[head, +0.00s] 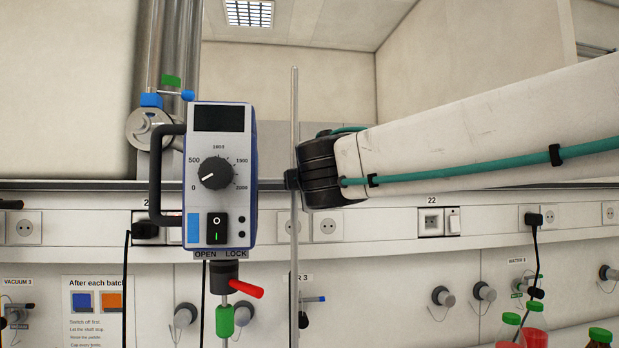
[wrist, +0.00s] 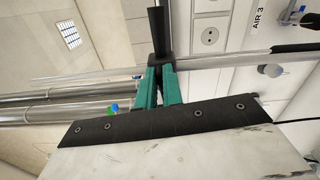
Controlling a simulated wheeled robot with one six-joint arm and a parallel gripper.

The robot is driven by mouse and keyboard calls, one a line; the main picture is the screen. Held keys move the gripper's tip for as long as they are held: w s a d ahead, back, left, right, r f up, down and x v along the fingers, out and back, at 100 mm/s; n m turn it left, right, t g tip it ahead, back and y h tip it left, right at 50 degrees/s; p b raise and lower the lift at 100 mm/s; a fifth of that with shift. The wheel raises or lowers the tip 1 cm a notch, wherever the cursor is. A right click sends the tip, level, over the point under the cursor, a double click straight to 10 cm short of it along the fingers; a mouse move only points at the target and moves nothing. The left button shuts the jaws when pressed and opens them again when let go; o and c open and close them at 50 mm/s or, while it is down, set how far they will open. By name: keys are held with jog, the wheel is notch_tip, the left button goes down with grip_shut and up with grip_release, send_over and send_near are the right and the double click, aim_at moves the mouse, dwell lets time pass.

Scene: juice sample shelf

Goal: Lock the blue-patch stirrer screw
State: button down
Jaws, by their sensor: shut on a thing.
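The stirrer (head: 219,150) with the blue patch (head: 193,228) hangs upright at the left of centre in the head view. Its OPEN and LOCK labels are at its lower edge. Below them a red lever (head: 246,289) juts right from the dark collar, slanting down. My gripper (wrist: 158,78), with green fingers, is shut on a black part (wrist: 157,32) at a thin metal rod (head: 294,110). It is right of the stirrer, apart from the red lever. In the head view my wrist hides the fingers. I cannot tell whether the rod is fixed.
Thick steel pipes (head: 172,60) with a blue valve handle (head: 152,100) rise behind the stirrer. A wall rail with sockets (head: 328,227) and taps (head: 443,296) runs behind. Bottles with green caps (head: 510,319) stand at lower right. Room is free between stirrer and rod.

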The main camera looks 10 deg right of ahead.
jog(key=shift+a+m, duration=0.3)
jog(key=shift+m, duration=0.2)
dwell(0.3)
jog(key=c, duration=1.6)
grip_release()
jog(key=shift+o, duration=0.8)
jog(key=shift+a, duration=0.35)
jog(key=shift+d+f, duration=0.1)
jog(key=shift+d, duration=0.25)
jog(key=s, duration=0.7)
jog(key=shift+s, duration=0.4)
